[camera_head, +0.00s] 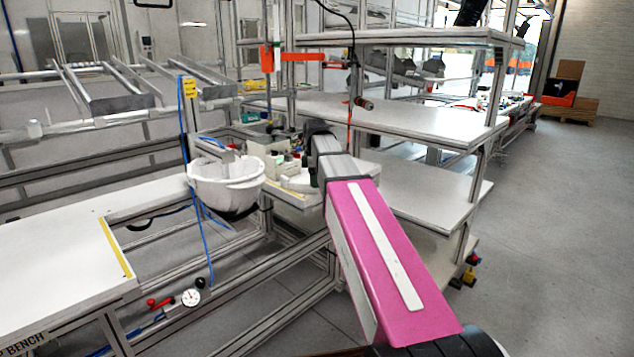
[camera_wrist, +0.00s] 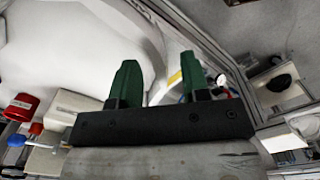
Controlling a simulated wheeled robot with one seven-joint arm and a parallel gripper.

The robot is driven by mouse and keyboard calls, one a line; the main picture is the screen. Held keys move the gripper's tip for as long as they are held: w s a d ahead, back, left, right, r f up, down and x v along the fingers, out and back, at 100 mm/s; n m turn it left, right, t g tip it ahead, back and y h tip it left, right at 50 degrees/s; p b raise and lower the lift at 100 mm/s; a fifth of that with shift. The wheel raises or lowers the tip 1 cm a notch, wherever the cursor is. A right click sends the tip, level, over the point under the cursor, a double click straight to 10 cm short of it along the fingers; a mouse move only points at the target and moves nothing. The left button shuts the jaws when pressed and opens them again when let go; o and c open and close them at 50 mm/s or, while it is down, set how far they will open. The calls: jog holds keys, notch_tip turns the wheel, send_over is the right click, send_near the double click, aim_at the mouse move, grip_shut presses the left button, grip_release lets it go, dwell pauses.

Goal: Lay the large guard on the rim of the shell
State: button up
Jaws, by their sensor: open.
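The shell (camera_head: 226,188) is a white bowl shape, open side up, at the gap beside the white bench in the head view. A grey piece (camera_head: 228,156) shows at its upper opening. My gripper (camera_wrist: 161,78) has two green fingers standing apart, with nothing visibly held between them. A large smooth white surface (camera_wrist: 70,45) fills the upper left of the wrist view, and a white curved band lies behind the fingers; I cannot tell which is shell or guard. I cannot pick out the large guard for certain. In the head view my arm hides most of the gripper.
A white bench (camera_head: 60,235) stands at the left. A cluttered worktop (camera_head: 290,190) with small boxes and bottles lies right of the shell. Blue hoses (camera_head: 184,130) run down beside the shell. Shelving (camera_head: 420,120) rises behind my arm; the floor at right is clear.

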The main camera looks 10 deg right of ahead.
jog(key=shift+d+f, duration=0.1)
jog(key=shift+f, duration=1.35)
grip_shut()
